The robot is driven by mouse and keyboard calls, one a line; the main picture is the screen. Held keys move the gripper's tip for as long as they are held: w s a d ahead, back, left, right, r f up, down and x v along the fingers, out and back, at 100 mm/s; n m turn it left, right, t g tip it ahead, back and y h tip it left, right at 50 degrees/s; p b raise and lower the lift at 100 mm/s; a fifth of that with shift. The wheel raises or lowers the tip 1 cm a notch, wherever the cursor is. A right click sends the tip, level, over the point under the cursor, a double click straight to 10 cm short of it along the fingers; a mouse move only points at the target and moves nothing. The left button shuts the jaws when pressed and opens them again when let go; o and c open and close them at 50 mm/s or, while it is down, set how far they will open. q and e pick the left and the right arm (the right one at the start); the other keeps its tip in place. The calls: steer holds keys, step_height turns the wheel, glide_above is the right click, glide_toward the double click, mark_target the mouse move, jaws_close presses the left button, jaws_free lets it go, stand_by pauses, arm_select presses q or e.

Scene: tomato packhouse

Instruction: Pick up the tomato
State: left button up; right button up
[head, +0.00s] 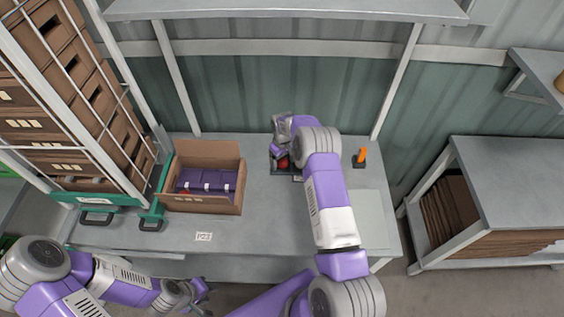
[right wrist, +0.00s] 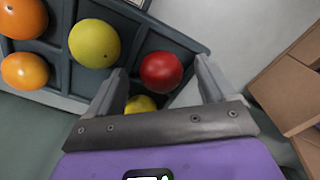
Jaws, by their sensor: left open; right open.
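A red tomato (head: 283,162) sits in a dark divided tray (head: 275,170) on the table, mostly covered by my right arm in the head view. In the right wrist view the red tomato (right wrist: 161,71) lies in a compartment of the tray (right wrist: 146,43), between and just beyond the open fingers of my right gripper (right wrist: 160,72). A yellow tomato (right wrist: 140,103) shows partly behind the gripper's palm edge. Another yellow tomato (right wrist: 94,43) and two orange ones (right wrist: 25,71) sit in other compartments. My left gripper (head: 200,296) is open and empty, low before the table.
An open cardboard box (head: 202,205) with purple inserts stands left of the tray. An orange-handled object (head: 361,157) stands to the right. A label (head: 203,237) lies on the table front. A crate rack (head: 75,100) stands at left.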

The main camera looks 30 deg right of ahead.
steer(key=shift+f, duration=0.55)
steer(key=c, duration=0.8)
steer(key=shift+r, duration=0.1)
steer(key=shift+c, duration=0.2)
